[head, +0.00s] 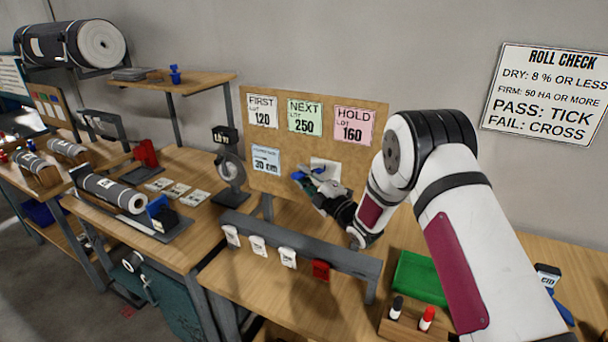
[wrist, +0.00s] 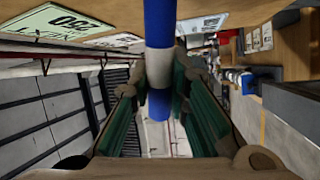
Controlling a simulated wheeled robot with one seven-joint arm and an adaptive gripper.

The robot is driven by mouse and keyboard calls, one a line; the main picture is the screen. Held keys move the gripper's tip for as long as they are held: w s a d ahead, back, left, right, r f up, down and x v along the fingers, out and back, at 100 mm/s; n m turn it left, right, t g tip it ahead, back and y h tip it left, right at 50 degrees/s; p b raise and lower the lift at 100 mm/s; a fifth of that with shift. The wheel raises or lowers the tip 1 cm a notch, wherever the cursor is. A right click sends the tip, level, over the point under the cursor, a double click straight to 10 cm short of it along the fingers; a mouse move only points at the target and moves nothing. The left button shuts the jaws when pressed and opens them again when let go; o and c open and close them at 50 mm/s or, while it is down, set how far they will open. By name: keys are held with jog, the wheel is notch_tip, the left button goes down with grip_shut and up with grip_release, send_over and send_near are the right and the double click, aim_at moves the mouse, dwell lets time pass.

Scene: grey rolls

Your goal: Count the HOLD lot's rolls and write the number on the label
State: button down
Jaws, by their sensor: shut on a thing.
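My gripper (head: 318,186) is in front of the pinboard and shut on a blue-and-white marker (wrist: 158,20). In the wrist view the marker stands between the two green-lined fingers (wrist: 160,95). A white label (head: 325,166) is on the board behind my gripper and partly hidden by it; I cannot tell if it bears writing or if the marker touches it. The pink HOLD card (head: 353,124), lot 160, hangs up and right of it. Grey rolls (head: 112,192) lie on the benches at left; I cannot tell which belong to the HOLD lot.
A rail with white tags (head: 258,246) and a red tag (head: 320,270) runs in front of the board. A green tray (head: 420,277) and a wooden block (head: 403,322) with black and red bottles or markers are at right. A dial gauge (head: 230,170) stands left of the board.

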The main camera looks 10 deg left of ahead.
jog(key=shift+f, duration=2.1)
dwell(1.2)
jog(key=shift+s, duration=0.1)
jog(key=shift+s+a+p, duration=0.25)
jog(key=shift+s+p, duration=0.15)
jog(key=shift+s, duration=0.3)
jog(key=shift+s+a+p, duration=0.25)
jog(key=shift+s+p, duration=0.1)
jog(key=shift+s, duration=0.3)
jog(key=s+p, duration=0.1)
jog(key=s+a+p, duration=0.1)
jog(key=s, duration=0.1)
jog(key=s+a+p, duration=0.1)
jog(key=s, duration=0.1)
jog(key=shift+s, duration=0.25)
dwell(0.5)
